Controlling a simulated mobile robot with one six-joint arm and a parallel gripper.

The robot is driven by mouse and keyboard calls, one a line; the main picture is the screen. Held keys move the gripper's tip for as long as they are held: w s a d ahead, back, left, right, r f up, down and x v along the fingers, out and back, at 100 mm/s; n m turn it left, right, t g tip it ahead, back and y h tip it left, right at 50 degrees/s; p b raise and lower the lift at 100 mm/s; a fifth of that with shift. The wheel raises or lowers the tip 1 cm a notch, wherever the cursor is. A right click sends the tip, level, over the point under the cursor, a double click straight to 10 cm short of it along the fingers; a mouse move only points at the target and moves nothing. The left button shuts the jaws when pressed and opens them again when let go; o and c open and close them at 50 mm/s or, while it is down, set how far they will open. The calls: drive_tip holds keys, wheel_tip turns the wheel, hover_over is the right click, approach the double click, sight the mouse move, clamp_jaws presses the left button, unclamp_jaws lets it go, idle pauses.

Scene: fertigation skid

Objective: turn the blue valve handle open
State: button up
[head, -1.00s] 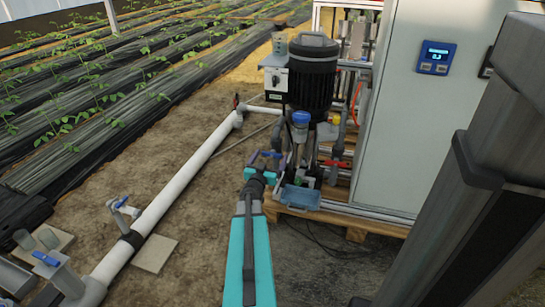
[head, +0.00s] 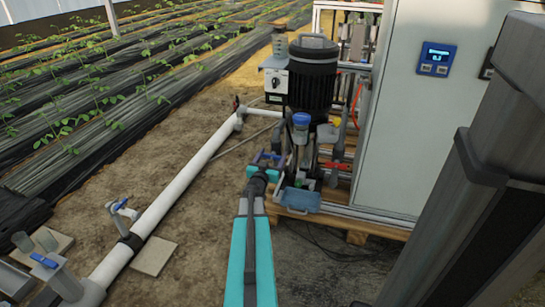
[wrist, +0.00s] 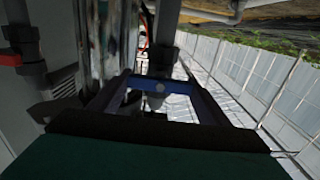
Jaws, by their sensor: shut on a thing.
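The blue valve handle (wrist: 158,86) lies crosswise between the two fingers of my gripper (wrist: 162,92) in the wrist view, with a pale round spot at its middle. My gripper is shut on it. In the head view, my gripper (head: 264,163) is at the valve, just left of the pump's lower fittings. Only a small part of the handle shows there, and the fingers and arm hide the rest. The valve body beneath is mostly hidden.
A dark motor pump (head: 312,75) stands behind my gripper, with a blue-capped fitting (head: 300,119) and a red handle (head: 337,166) nearby. A grey cabinet (head: 425,130) stands right. A white pipe (head: 180,180) with other blue-handled valves runs left over bare soil.

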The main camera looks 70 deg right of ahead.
drive_tip(key=shift+a+r+p, duration=0.1)
drive_tip(key=shift+p, duration=0.35)
drive_tip(key=n+p, duration=0.2)
drive_tip(key=p, duration=0.2)
drive_tip(key=shift+r, duration=0.1)
drive_tip(key=shift+p, duration=0.65)
drive_tip(key=n+p, duration=0.2)
drive_tip(key=p, duration=0.2)
drive_tip(key=shift+w+n+p, duration=0.1)
drive_tip(key=shift+n+p, duration=0.3)
drive_tip(key=shift+p, duration=0.3)
drive_tip(key=shift+f+n+p, duration=0.3)
drive_tip(key=shift+n+p, duration=0.35)
drive_tip(key=shift+n, duration=0.05)
drive_tip(key=o, duration=1.1)
drive_tip(key=shift+c, duration=0.2)
